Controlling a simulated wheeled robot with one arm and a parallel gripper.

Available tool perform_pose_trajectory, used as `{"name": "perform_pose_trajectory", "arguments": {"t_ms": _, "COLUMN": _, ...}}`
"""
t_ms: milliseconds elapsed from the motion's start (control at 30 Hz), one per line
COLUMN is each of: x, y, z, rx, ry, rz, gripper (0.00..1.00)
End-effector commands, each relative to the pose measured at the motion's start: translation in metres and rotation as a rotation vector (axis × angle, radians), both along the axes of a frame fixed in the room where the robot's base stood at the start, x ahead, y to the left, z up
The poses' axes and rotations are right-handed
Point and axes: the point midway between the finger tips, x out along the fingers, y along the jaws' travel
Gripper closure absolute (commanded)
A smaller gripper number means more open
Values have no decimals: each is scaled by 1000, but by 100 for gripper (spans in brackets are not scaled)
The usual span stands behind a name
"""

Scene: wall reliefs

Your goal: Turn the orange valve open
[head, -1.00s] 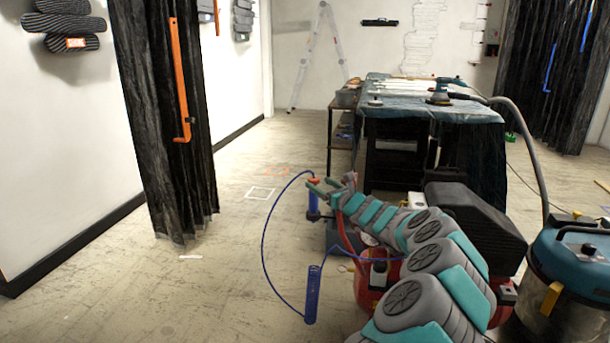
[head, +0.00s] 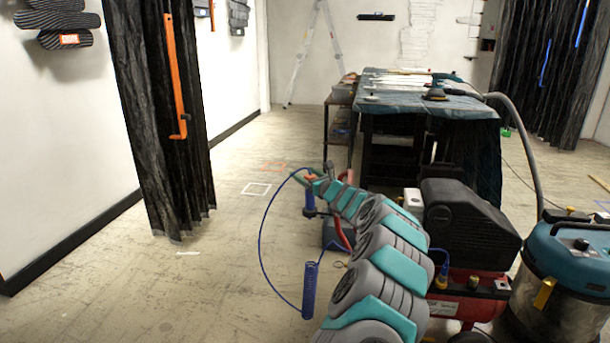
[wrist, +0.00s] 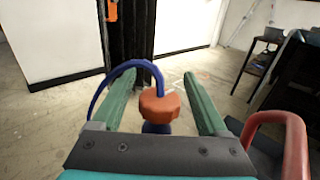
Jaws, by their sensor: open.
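The orange valve (wrist: 159,105) is a faceted knob on top of a dark blue body, with a blue hose curving over it. In the wrist view it sits between the two green fingers of my gripper (wrist: 160,75), with a visible gap on each side. The fingers are open and do not appear to touch it. In the head view the orange valve (head: 311,178) is small, above an upright blue cylinder (head: 310,199), and my gripper (head: 303,173) is right at it. The arm's end partly hides the fingers there.
A red bar (wrist: 292,130) rises close to the right of my gripper in the wrist view. The compressor (head: 465,225) stands right of my arm, beside a blue-topped vacuum (head: 570,255). A blue coiled hose (head: 310,290) hangs in front. The floor on the left is clear.

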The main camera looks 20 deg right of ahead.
Motion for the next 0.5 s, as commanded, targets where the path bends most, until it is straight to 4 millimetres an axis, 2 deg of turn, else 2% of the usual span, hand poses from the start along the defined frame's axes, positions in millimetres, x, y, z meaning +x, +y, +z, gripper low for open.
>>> {"name": "perform_pose_trajectory", "arguments": {"t_ms": 67, "x": 0, "y": 0, "z": 0, "rx": 0, "ry": 0, "rz": 0, "gripper": 23}}
{"name": "perform_pose_trajectory", "arguments": {"t_ms": 500, "x": 0, "y": 0, "z": 0, "rx": 0, "ry": 0, "rz": 0, "gripper": 72}}
